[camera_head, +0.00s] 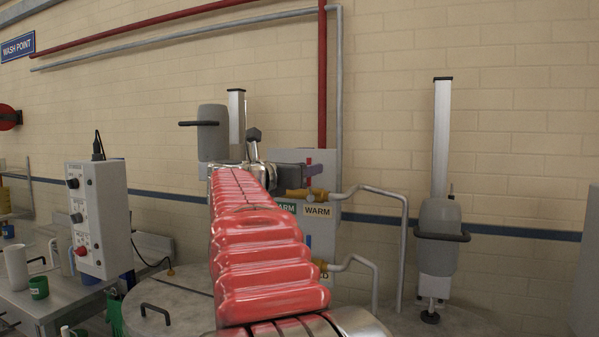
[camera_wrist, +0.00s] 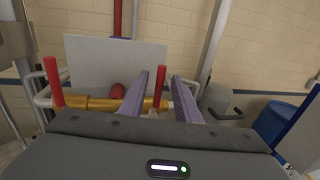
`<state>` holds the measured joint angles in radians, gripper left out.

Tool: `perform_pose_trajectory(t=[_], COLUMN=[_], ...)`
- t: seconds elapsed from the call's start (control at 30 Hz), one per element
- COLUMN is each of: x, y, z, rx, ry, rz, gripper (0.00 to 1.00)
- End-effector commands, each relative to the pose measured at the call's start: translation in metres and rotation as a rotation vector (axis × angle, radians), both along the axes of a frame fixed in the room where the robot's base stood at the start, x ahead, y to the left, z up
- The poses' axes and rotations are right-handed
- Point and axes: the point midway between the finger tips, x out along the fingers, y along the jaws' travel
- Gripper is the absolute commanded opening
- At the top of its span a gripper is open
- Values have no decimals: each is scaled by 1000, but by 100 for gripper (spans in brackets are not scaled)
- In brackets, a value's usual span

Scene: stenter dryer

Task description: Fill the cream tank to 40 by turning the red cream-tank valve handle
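Two upright red valve handles show in the wrist view, a left one (camera_wrist: 53,80) and a right one (camera_wrist: 160,88), on a brass pipe (camera_wrist: 98,103). I cannot tell from any label which belongs to the cream tank. My gripper (camera_wrist: 161,78) has two purple fingers apart, one on each side of the right handle, with a small gap to each. In the head view my gripper (camera_head: 316,169) is at the brass valve (camera_head: 299,193) above a WARM label (camera_head: 318,210). My red arm hides part of the valves. No fill level is readable.
A grey panel (camera_wrist: 115,52) stands behind the valves. Grey pipes (camera_head: 385,190) curve down to the right towards a round tank lid (camera_head: 450,322). A grey mixer (camera_head: 438,245) stands right. A control box (camera_head: 97,220) and a bench with cups (camera_head: 38,287) are left.

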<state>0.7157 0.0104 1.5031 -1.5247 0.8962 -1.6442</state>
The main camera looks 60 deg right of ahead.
Motion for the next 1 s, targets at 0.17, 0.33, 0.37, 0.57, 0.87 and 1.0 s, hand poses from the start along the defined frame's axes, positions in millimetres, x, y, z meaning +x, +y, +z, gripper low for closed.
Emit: perform_pose_trajectory(t=[0.17,0.33,0.37,0.57,0.87,1.0], x=[0,0,-1,-1,-2,-2], y=[-9,-17,-19,-29,-43,-50], z=[0,0,0,0,0,-1], rx=[0,0,0,0,0,0], ry=[0,0,0,0,0,1], rz=[-1,0,-1,-1,-1,0], gripper=[30,30,30,30,30,30])
